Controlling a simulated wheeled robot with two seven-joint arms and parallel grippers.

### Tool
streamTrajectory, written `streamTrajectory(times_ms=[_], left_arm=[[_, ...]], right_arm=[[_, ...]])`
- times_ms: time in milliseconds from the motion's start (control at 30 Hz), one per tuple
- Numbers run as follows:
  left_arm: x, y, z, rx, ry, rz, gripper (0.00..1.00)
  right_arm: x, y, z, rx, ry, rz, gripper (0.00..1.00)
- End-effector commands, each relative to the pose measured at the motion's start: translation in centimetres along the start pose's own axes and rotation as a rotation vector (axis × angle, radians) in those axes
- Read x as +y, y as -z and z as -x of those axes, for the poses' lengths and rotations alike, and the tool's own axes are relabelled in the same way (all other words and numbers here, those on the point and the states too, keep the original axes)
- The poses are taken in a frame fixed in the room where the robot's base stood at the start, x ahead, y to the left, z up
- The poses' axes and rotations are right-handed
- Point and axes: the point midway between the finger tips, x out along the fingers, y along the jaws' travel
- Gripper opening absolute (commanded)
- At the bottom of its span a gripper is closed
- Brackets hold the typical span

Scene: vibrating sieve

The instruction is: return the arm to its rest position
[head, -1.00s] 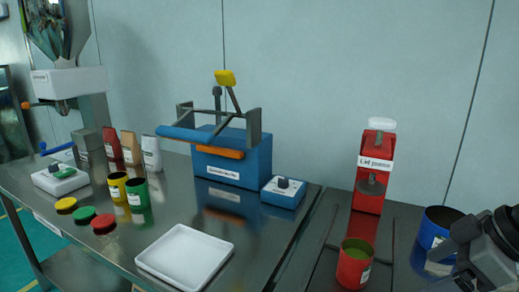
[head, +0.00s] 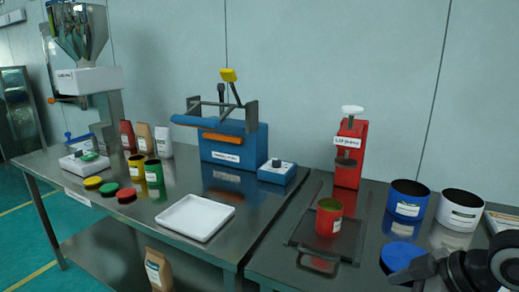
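My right arm comes in at the bottom right of the head view, with its dark gripper (head: 412,272) low over the right table, partly in front of a blue lid (head: 399,254). Whether its fingers are open or shut cannot be made out, and I see nothing clearly held. My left gripper is out of view. A red can (head: 329,218) stands upright on a dark tray (head: 304,255) in front of the red lid press (head: 349,153).
A blue can (head: 407,201) and a white can (head: 460,210) stand behind the gripper. On the left table are a white tray (head: 195,218), the blue sieve machine (head: 233,146), its control box (head: 277,172), yellow and green cans, and several colored lids. A brown bag (head: 158,270) is below.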

Motion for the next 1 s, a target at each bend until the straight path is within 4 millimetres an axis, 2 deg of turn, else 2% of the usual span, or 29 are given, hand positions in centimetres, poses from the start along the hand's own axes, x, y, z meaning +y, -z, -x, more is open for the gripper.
streamTrajectory(times_ms=[33,167,267,400,500,600,767,1000], left_arm=[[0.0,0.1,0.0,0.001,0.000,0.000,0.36],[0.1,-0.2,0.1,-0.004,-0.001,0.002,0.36],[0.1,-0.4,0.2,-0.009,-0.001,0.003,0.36],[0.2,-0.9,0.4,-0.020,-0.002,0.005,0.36],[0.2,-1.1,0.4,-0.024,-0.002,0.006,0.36],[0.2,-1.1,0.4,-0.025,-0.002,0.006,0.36],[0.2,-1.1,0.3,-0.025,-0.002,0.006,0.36],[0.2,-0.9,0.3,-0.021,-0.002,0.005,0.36]], right_arm=[[-0.7,-0.2,-1.5,0.026,0.010,-0.006,0.85],[-2.2,-0.8,-5.2,0.096,0.010,-0.026,0.85],[-4.2,-1.7,-8.6,0.170,-0.003,-0.068,0.85],[-7.6,-3.7,-13.1,0.271,-0.073,-0.177,0.85],[-10.1,-5.7,-15.1,0.309,-0.150,-0.267,0.85],[-12.2,-8.0,-16.3,0.312,-0.234,-0.345,0.85],[-14.5,-10.7,-17.0,0.286,-0.334,-0.419,0.85],[-15.4,-11.8,-17.1,0.267,-0.376,-0.437,0.85]])
